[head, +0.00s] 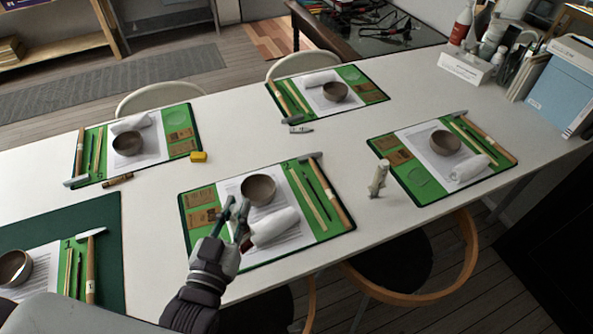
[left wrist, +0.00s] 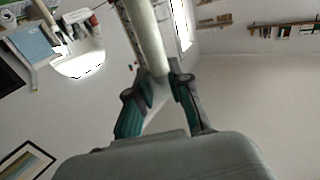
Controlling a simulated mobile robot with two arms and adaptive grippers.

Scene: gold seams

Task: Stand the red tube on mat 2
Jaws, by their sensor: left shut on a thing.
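Mat 2 (head: 335,226), green with a small 2 near its top edge, lies at the front middle of the table. It bears a grey-brown bowl (head: 258,189), a white roll (head: 275,226), sticks and brown cards. My left gripper (head: 236,212) is over the left part of this mat, beside the bowl and roll. In the left wrist view its fingers (left wrist: 158,98) are shut on a long pale thing (left wrist: 148,38). A small reddish patch (head: 245,243) shows by the gripper; I cannot tell whether it is the red tube. My right gripper is not in view.
A pale tube-like thing (head: 378,178) stands tilted between mats. Other set mats surround mat 2. Bottles and a blue box (head: 560,85) stand at right.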

